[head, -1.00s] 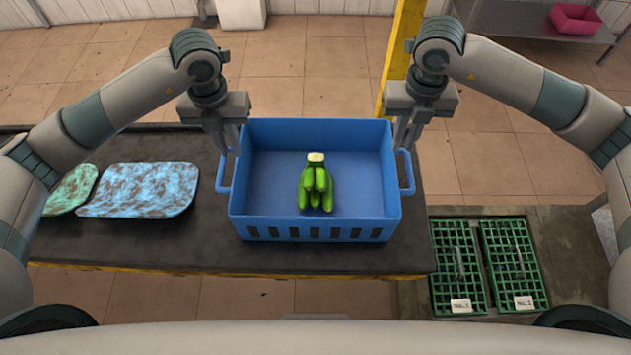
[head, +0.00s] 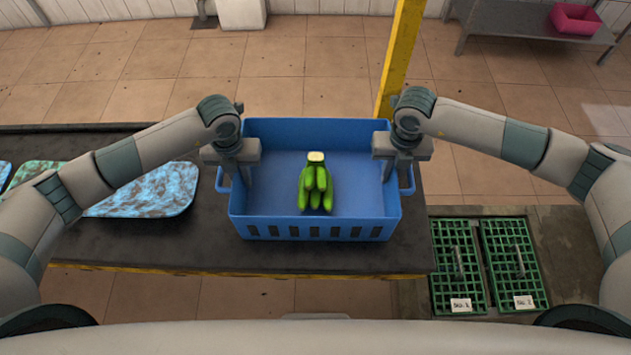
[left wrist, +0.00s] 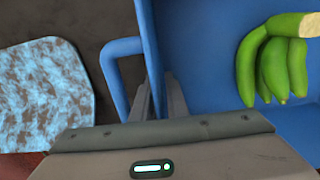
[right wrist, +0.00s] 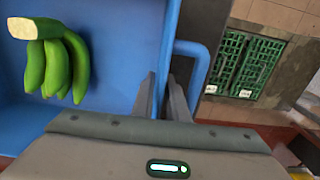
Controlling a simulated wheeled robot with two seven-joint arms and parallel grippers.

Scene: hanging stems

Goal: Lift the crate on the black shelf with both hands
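The blue crate (head: 316,234) stands level on the black shelf (head: 150,245) and has a loop handle on each side. A bunch of green bananas (head: 316,184) lies inside it. My left gripper (left wrist: 159,90) is at the crate's left wall, with one finger on each side of it, next to the left handle (left wrist: 112,75). My right gripper (right wrist: 162,90) straddles the right wall in the same way, next to the right handle (right wrist: 200,70). The fingers are close to the wall; whether they are shut on it I cannot tell.
A blue-brown mottled sheet (head: 150,195) lies on the shelf left of the crate, partly under my left arm. Green grates (head: 458,265) lie lower down at the right. A yellow post (head: 400,55) rises behind the crate. A pink bin (head: 575,18) stands on a far grey table.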

